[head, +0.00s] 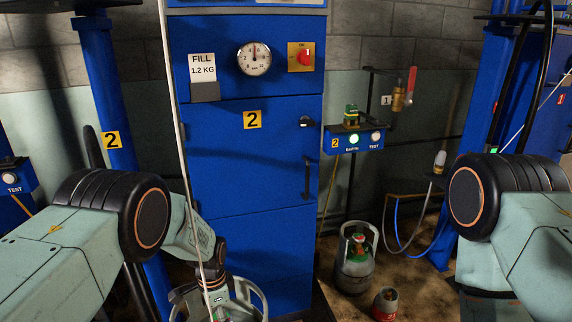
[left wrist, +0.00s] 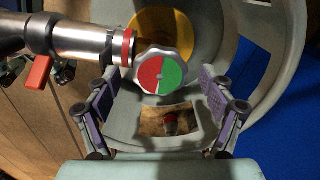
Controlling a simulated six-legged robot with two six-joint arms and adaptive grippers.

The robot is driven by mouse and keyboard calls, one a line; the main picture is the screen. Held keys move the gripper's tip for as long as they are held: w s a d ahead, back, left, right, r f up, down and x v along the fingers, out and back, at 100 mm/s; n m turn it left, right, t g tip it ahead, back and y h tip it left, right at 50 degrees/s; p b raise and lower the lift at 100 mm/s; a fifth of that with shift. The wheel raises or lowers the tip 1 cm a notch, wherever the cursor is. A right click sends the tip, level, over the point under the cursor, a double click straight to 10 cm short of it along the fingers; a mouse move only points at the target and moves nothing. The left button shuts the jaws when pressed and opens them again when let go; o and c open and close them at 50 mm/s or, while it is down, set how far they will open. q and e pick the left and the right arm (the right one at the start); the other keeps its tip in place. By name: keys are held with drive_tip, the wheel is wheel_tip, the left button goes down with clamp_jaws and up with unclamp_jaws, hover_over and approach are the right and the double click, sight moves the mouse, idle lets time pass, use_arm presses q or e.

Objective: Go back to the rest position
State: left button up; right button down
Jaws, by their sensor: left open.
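My left gripper (left wrist: 158,82) is open in the left wrist view, its two purple-padded fingers spread wide. Between and beyond them is a round handwheel (left wrist: 160,72), half red and half green, apart from both pads. It sits inside the grey collar (left wrist: 250,65) of a gas cylinder. In the head view my left arm reaches down to this cylinder's collar (head: 250,290) at the bottom edge; the left gripper's fingers are not clear there. My right arm shows at the right, but its gripper is out of view.
A metal hose fitting with a red lever (left wrist: 38,72) lies left of the handwheel. A blue cabinet (head: 250,160) marked 2 stands behind the left arm. A grey cylinder (head: 354,262) and a small red-grey canister (head: 385,303) stand on the floor between the arms.

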use_arm(q)
wheel_tip(320, 180, up, 12)
wheel_tip(320, 180, down, 12)
drive_tip(key=shift+r, duration=0.15)
drive_tip(key=shift+n, duration=0.3)
drive_tip(key=n, duration=0.3)
drive_tip(key=shift+n, duration=1.2)
drive_tip(key=n+b, duration=0.1)
drive_tip(key=n, duration=0.3)
drive_tip(key=shift+n, duration=0.3)
drive_tip(key=n, duration=0.4)
drive_tip(key=shift+d+n, duration=0.1)
drive_tip(key=shift+n, duration=0.3)
drive_tip(key=n+b, duration=0.1)
drive_tip(key=n, duration=0.3)
drive_tip(key=shift+n, duration=0.4)
